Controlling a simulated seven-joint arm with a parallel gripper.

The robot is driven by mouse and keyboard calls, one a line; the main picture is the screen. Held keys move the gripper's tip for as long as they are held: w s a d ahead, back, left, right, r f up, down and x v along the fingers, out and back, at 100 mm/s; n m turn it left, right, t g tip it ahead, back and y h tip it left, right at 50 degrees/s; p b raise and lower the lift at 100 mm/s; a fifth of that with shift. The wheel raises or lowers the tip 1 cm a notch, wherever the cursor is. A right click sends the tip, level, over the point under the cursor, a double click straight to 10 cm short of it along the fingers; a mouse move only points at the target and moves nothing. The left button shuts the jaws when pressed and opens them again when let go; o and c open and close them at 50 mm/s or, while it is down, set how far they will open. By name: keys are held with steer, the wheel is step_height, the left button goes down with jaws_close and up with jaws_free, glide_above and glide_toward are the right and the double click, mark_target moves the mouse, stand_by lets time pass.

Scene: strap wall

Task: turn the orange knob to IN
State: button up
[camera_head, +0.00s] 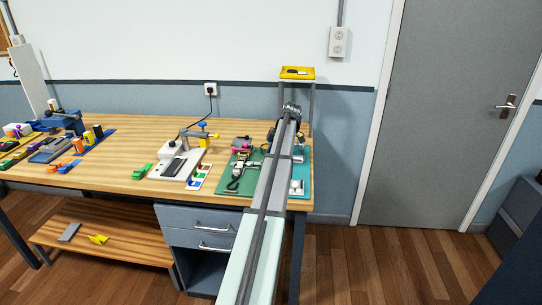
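I cannot make out an orange knob with any IN marking. Small orange pieces (57,166) lie at the left of the workbench, but I cannot tell what they are. My arm rises from the bottom of the picture over the right end of the bench, with its high joint in front of the yellow-topped stand. My gripper cannot be made out; the arm covers part of the teal mat (215,187) and whatever lies behind it. Small grey, black and pink items on this mat are too small to identify.
The wooden workbench (130,125) carries a white machine (182,160) with a yellow and blue arm, and several spools on a blue mat at left. A yellow-topped stand (298,73) rises at the back right. Drawers (205,222) and a low shelf (105,232) are below. A door (455,110) is at right.

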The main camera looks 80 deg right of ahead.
steer(key=n, duration=0.2)
steer(key=n+y, duration=0.1)
steer(key=shift+d+n, duration=0.2)
steer(key=shift+n, duration=0.2)
steer(key=shift+n+g+y, duration=0.6)
steer(key=shift+n+g, duration=0.1)
steer(key=shift+n, duration=1)
steer(key=shift+w, duration=0.1)
steer(key=o, duration=1.1)
steer(key=shift+c, duration=0.2)
steer(key=shift+r, duration=0.1)
